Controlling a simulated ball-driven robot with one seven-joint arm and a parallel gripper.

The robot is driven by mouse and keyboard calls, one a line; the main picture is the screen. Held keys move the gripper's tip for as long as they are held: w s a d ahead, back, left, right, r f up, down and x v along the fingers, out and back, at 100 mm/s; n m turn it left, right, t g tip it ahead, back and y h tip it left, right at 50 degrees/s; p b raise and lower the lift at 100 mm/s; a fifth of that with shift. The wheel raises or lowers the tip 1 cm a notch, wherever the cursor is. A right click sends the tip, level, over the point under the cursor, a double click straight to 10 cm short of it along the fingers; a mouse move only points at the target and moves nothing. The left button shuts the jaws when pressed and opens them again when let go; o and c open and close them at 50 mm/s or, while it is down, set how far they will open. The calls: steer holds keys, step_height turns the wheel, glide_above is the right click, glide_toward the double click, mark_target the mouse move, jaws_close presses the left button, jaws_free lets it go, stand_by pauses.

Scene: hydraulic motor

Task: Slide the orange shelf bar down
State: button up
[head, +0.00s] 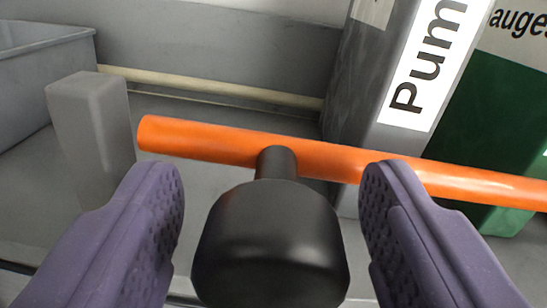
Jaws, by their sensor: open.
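The orange shelf bar (330,159) runs across the head view, from the left of centre to the right edge, sloping down to the right. A black knob (270,245) on a short black stem stands in front of the bar and joins or overlaps it near its middle. My gripper (277,190) has two purple textured fingers, spread apart on the left and right of the knob. The fingers are open, with a gap on both sides of the knob. The right fingertip overlaps the bar in the picture; I cannot tell whether it touches.
A grey post (92,135) stands behind the bar's left end. A grey bin (45,75) is at the upper left. A box labelled "Pum" (360,80) and a green bin (485,125) stand behind the bar at right. A pale rail (210,85) runs along the back.

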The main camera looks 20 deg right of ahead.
steer(key=shift+c, duration=0.4)
jaws_close()
step_height(320, 180, down, 7)
steer(key=b, duration=0.6)
steer(key=shift+o, duration=0.4)
jaws_free()
steer(key=shift+r, duration=0.1)
steer(key=v, duration=0.7)
steer(key=shift+s+b, duration=0.35)
steer(key=shift+b, duration=0.1)
steer(key=shift+a, duration=0.1)
